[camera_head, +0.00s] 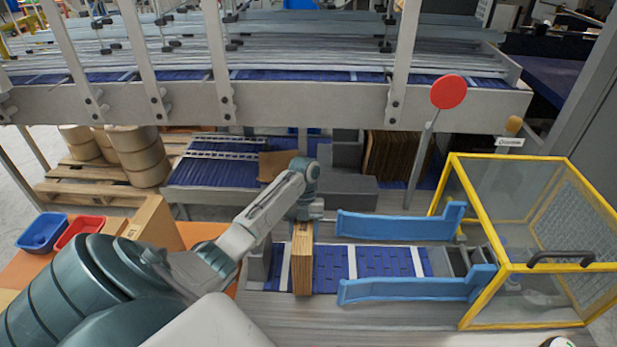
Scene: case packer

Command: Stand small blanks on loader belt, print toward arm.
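A bundle of brown small blanks (302,262) stands upright on edge at the left part of the blue loader belt (378,263). My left arm reaches in from the left, and my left gripper (304,213) is right at the top edge of this bundle. Its fingers are too small and partly hidden, so I cannot tell whether they close on the blanks. No print can be made out on the visible faces. A brown cardboard piece (154,226) stands on the orange table (200,233) at the left, partly behind my arm. My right gripper is not in view.
Two blue guide rails (395,226) (410,290) flank the belt. A yellow-framed guard (512,268) closes its right end. A blue bin (41,233) and a red bin (79,231) sit at the left. A red disc (448,91) on a post rises behind. The belt right of the bundle is clear.

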